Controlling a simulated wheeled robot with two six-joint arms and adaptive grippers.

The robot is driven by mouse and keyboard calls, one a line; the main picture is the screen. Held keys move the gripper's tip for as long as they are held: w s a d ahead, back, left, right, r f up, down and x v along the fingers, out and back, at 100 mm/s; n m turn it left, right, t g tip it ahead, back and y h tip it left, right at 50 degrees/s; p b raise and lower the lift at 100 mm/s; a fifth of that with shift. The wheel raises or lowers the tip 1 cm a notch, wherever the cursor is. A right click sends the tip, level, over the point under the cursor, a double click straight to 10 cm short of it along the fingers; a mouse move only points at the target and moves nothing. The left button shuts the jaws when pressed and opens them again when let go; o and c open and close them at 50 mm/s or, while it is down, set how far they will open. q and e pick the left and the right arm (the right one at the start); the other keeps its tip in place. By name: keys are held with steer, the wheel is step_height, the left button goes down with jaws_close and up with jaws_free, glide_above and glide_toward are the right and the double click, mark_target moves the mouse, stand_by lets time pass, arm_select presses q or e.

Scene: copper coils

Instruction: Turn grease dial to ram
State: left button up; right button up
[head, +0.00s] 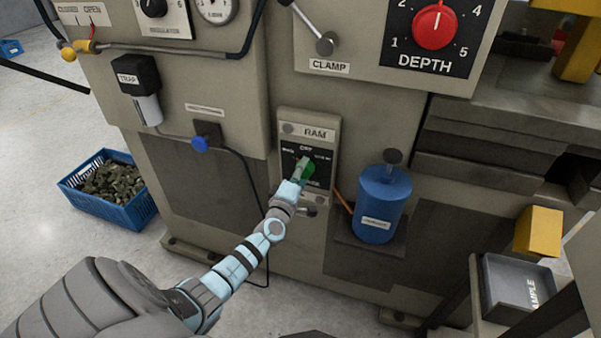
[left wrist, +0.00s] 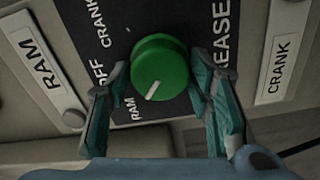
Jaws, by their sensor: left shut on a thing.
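The green grease dial (head: 308,172) sits on a dark panel under a RAM plate (head: 317,133) on the machine's front. In the left wrist view the round dial (left wrist: 160,62) shows its white pointer line at the lower left, toward the small printed word RAM (left wrist: 138,108). OFF, CRANK and GREASE are also printed around it. My left gripper (head: 299,176) reaches the dial from below and is shut on it; in the left wrist view its fingers (left wrist: 162,90) flank the dial on both sides. In the head view the gripper partly hides the dial. My right gripper is not in view.
A blue canister (head: 380,210) stands on a bracket right of the panel. The CLAMP lever (head: 325,43) and red DEPTH knob (head: 434,27) are above. A blue crate (head: 95,207) stands on the floor at left. A grey sample tray (head: 520,285) is at lower right.

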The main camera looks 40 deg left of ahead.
arm_select(q)
steer(key=shift+f+n, duration=0.15)
steer(key=shift+n, duration=0.95)
steer(key=o, duration=1.1)
steer(key=shift+o, duration=0.2)
steer(key=v, duration=1.2)
